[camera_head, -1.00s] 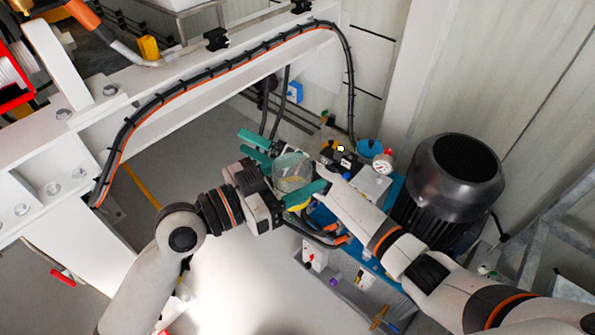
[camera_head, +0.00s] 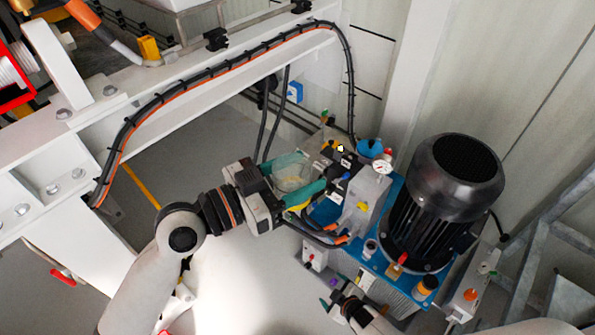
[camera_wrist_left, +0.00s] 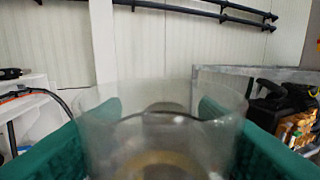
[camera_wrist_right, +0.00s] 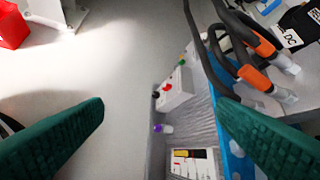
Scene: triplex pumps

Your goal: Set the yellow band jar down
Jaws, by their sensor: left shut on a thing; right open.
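The jar (camera_head: 293,177) is a clear, see-through cylinder. My left gripper (camera_head: 297,174) is shut on it, with one teal finger on each side, and holds it left of the pump unit. In the left wrist view the jar (camera_wrist_left: 160,125) fills the space between the fingers, and a dull yellowish ring shows low inside its outline. My right gripper (camera_head: 334,297) is low in the head view, apart from the jar. In the right wrist view its fingers (camera_wrist_right: 165,130) are wide apart with nothing between.
A blue-based pump unit with a black motor (camera_head: 445,190), a pressure gauge (camera_head: 382,166) and orange-ended hoses (camera_head: 335,233) stands right of the jar. A white beam (camera_head: 200,95) with a black cable crosses the upper left. Bare grey floor (camera_head: 245,285) lies below.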

